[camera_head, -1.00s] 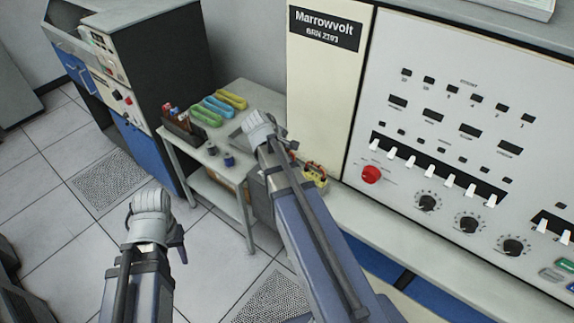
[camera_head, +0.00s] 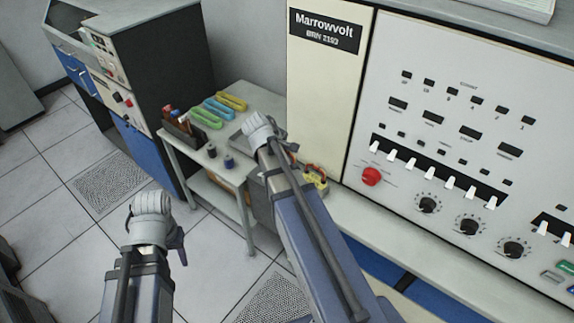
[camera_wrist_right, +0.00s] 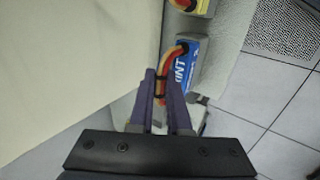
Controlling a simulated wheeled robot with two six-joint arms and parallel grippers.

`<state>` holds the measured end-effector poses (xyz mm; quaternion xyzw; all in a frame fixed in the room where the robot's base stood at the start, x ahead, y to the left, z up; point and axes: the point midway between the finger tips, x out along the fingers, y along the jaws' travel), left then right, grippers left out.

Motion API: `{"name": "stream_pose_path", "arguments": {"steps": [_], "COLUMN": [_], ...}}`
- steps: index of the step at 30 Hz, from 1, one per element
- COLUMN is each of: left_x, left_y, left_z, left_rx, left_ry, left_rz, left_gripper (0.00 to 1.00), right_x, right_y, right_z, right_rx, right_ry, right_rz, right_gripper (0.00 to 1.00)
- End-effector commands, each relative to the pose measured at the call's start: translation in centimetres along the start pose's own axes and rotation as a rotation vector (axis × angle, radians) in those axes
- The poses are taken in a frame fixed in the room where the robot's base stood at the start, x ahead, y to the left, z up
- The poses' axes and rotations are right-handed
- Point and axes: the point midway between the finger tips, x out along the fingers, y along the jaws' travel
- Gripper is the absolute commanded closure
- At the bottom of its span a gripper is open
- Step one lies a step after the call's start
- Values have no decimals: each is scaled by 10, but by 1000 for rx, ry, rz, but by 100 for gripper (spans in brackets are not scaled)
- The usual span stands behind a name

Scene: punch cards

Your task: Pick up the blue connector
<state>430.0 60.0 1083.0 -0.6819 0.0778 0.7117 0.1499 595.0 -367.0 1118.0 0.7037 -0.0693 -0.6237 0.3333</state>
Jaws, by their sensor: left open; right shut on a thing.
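The blue connector (camera_wrist_right: 188,62) is a blue block with white lettering and looped red and yellow wires, in the right wrist view. My right gripper (camera_wrist_right: 166,78) is shut on its wires, with the fingertips beside the block. The block lies against a grey surface; I cannot tell whether it is lifted. In the head view my right gripper (camera_head: 262,128) is over the right part of the small table, and the blue connector is hidden there. My left gripper (camera_head: 152,203) is open and empty, over the floor in front of the table.
A yellow connector with red wires (camera_head: 316,179) sits close by on the right. The small table (camera_head: 190,155) holds green, blue and yellow trays (camera_head: 218,107), a tool holder and spools (camera_head: 229,161). A tall console (camera_head: 325,75) stands to the right. Open floor lies left.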

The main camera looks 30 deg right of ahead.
Motion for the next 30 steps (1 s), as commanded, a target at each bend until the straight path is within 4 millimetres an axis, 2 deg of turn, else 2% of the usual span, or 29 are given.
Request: {"name": "stream_pose_path", "arguments": {"steps": [5,11,17,27,30], "left_x": [-2,-13,-37,-89,-97], "left_y": [0,-1,-3,-8,-9], "left_z": [0,1,2,6,6], "left_rx": [0,-2,-6,-2,-1], "left_ry": [0,0,0,-2,-3], "left_rz": [0,0,1,1,1], "left_gripper": [55,55,55,55,55], "right_x": [-1,-11,-31,-74,-81], "right_y": [1,7,21,50,55], "right_z": [0,0,0,0,0], "right_rx": [0,0,0,0,0], "right_ry": [0,0,0,0,0], "right_rz": [1,1,1,1,1], "right_gripper": [100,100,100,100,100]}}
